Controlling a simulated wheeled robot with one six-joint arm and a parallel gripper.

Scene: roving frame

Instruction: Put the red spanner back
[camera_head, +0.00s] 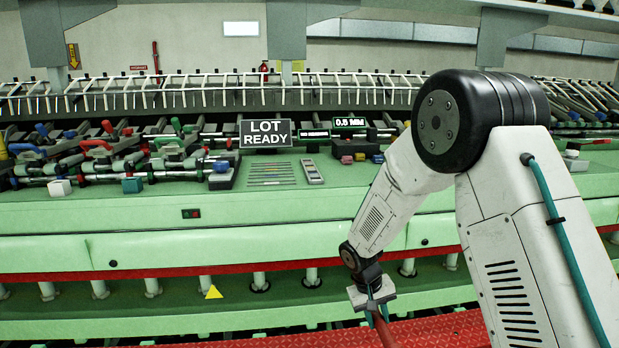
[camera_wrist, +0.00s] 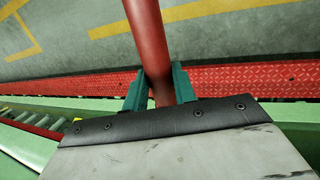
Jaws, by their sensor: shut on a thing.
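My gripper (camera_head: 373,310) hangs low in front of the green machine, at the bottom of the head view. It is shut on the red spanner, whose red shaft (camera_head: 386,336) runs down out of the head view. In the wrist view, the two teal fingers (camera_wrist: 160,90) press on both sides of the round red shaft (camera_wrist: 146,40), which runs up out of the picture. The spanner's far end is outside both views.
The long green machine (camera_head: 160,250) spans the head view. Grey floor with yellow lines (camera_wrist: 150,20) lies clear beyond the strip.

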